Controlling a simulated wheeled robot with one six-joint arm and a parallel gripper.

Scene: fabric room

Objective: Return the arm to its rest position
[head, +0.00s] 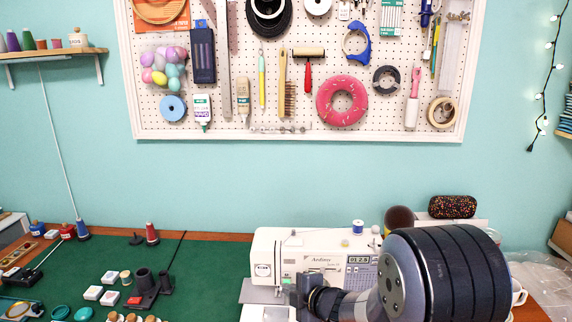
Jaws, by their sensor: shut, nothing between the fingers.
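My arm comes in from the lower right, in front of the white sewing machine (268,243). At its end my gripper (297,291) shows as a small dark shape, against the left part of the machine in the picture. It is shut and empty. The fingertips are hard to make out against the machine. I cannot tell whether the gripper touches the machine or stands in front of it. The arm hides the machine's lower right part.
A green mat (205,270) holds thread spools, small white boxes and a black holder (147,286) on the left. A pegboard (300,135) with tools hangs on the wall. The mat's middle is clear.

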